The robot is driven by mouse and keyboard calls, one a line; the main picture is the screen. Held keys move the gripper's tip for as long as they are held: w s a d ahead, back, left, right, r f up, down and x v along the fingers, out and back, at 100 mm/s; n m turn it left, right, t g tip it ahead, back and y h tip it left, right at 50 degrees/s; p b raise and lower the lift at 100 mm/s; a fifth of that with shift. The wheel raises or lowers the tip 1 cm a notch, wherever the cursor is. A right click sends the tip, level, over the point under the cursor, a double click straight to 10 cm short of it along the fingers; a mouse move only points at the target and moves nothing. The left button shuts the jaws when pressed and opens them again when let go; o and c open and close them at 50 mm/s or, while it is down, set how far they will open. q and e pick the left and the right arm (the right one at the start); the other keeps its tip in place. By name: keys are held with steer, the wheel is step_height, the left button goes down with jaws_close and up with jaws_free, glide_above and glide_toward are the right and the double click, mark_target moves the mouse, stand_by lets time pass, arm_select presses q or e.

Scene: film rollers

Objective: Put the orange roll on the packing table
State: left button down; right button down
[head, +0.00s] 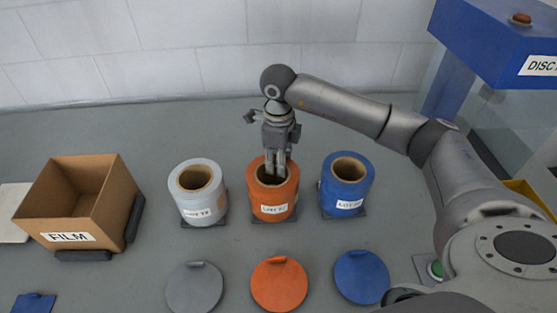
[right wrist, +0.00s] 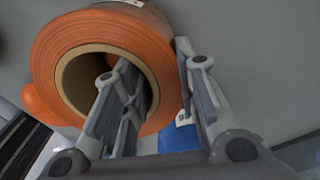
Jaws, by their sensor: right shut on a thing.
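The orange roll (head: 274,200) stands upright on a small dark base on the grey table (head: 120,285), between a white roll and a blue roll. A label is on its front. My right gripper (head: 274,172) reaches down to it from above. In the right wrist view, one finger is inside the cardboard core of the orange roll (right wrist: 50,62) and the other is outside its wall, so the gripper (right wrist: 160,95) is shut on the roll's wall. My left gripper is not in view.
The white roll (head: 199,204) stands to the left and the blue roll (head: 346,195) to the right, both close by. Grey (head: 194,288), orange (head: 279,285) and blue (head: 361,277) discs lie in front. A cardboard box (head: 112,205) marked FILM stands at left. A blue-topped structure (head: 485,40) is at right.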

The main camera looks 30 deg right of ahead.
steer(key=c, duration=1.1)
jaws_free()
steer(key=shift+c, duration=0.2)
steer(key=shift+r, duration=0.5)
step_height(320, 180, up, 11)
steer(key=b, duration=0.1)
steer(key=shift+r, duration=0.2)
